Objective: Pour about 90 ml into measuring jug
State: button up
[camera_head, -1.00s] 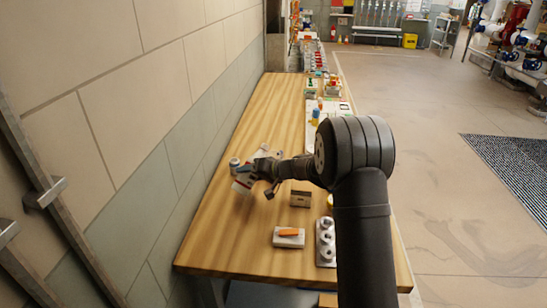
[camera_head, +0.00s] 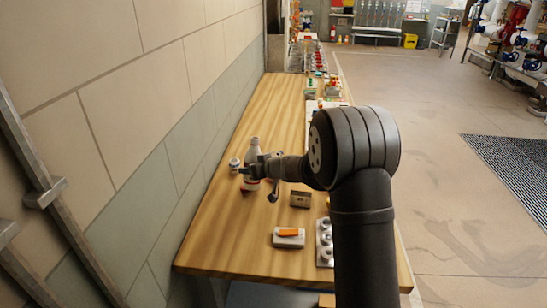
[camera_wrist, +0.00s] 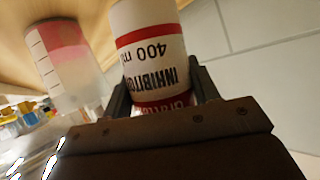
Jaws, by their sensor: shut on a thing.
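My gripper (camera_head: 258,170) is shut on a white bottle (camera_head: 253,150) with red bands, upright above the left side of the bench. In the wrist view the bottle (camera_wrist: 152,50) reads "INHIBITOR 400 ml" upside down, held between the two fingers (camera_wrist: 160,90). Beside it, apart, a clear measuring jug (camera_wrist: 68,62) with graduation lines shows pink liquid in the part towards the bench. The level cannot be read. I cannot surely pick out the jug in the head view, where the gripper and bottle cover part of this area.
A small white jar (camera_head: 234,165) stands left of the bottle. Nearer are a brown block (camera_head: 300,199), a pale block with an orange piece (camera_head: 288,236) and a grey holder with round openings (camera_head: 325,240). The bench (camera_head: 225,235) is clear at its front left.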

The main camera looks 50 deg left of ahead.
jog(key=shift+w+r+n+t, duration=0.1)
jog(key=shift+r+n+t, duration=0.3)
jog(key=shift+r+n, duration=0.15)
dwell(1.0)
